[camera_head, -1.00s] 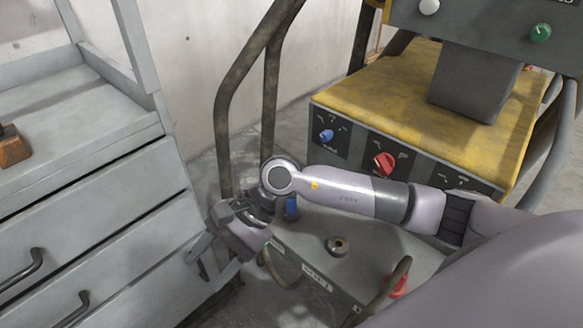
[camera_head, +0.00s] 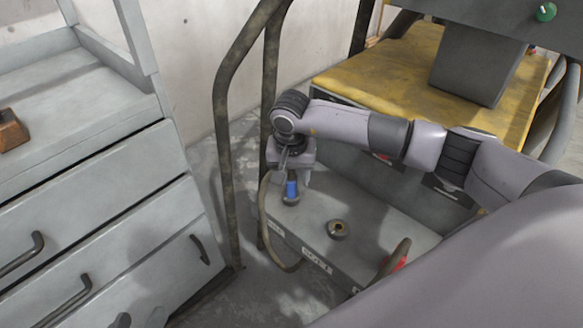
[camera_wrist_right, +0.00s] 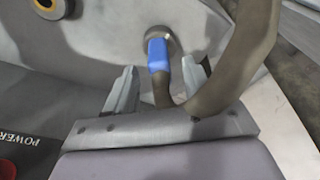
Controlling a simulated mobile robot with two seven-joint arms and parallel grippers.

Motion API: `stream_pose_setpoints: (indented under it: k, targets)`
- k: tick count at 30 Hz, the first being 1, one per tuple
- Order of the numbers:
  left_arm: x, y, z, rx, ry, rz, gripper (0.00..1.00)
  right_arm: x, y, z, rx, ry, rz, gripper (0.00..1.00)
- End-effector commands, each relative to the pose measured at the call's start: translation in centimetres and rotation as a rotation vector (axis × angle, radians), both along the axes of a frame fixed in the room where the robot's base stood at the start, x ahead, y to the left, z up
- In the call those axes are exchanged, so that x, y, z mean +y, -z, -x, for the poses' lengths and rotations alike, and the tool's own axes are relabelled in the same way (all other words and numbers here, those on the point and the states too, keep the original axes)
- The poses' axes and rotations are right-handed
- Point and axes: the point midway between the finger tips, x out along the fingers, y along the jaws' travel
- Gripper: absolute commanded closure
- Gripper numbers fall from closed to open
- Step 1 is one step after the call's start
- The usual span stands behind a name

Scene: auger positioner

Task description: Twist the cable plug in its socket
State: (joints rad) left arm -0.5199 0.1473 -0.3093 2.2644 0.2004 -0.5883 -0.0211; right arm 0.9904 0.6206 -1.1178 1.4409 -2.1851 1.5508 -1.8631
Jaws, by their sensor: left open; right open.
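The blue cable plug (camera_head: 291,188) stands in its round metal socket (camera_head: 290,201) on top of the grey box (camera_head: 345,200). In the right wrist view, the plug (camera_wrist_right: 158,55) sits in the socket (camera_wrist_right: 166,37), and its brown cable (camera_wrist_right: 235,62) loops round to the right. My right gripper (camera_head: 291,174) is at the plug, with its body above it. In the wrist view, the open fingers (camera_wrist_right: 158,82) lie on either side of the cable just behind the plug, with gaps visible. Contact cannot be told. My left gripper is not in view.
A second round socket (camera_head: 337,229) on the box is empty. A red part (camera_head: 397,256) and another cable are at the box's front right. A bent metal rail (camera_head: 224,130) and grey drawers (camera_head: 100,210) stand to the left. A yellow-topped unit (camera_head: 400,70) is behind.

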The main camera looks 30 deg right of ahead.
Motion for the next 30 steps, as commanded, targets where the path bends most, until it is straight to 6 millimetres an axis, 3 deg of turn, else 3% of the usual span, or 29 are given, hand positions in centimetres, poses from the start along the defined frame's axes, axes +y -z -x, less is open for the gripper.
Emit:
stream_pose_setpoints:
  k: [4,12,13,18,23,30]
  targets:
    - [-0.28,0.14,-0.06,0.002,0.005,0.017,0.42,-0.02,1.03,-0.17,-0.002,0.001,-0.001,0.46]
    - [-0.32,0.1,-0.04,0.004,0.005,0.02,0.42,-0.03,1.12,-0.19,-0.003,0.001,-0.002,0.46]
    - [-0.32,0.1,-0.05,0.004,0.005,0.02,0.42,-0.03,1.12,-0.18,-0.003,0.001,-0.002,0.49]
    - [-0.32,0.1,-0.05,0.003,0.006,0.02,0.42,-0.03,1.12,-0.17,-0.002,0.001,-0.003,1.0]
    - [-0.32,-0.01,-0.05,0.002,0.006,0.02,0.42,-0.02,1.07,-0.17,-0.001,0.019,-0.002,1.0]
    - [-0.33,-0.65,-0.06,0.002,0.006,0.02,0.42,-0.04,0.99,-0.15,0.0,0.262,0.0,1.0]
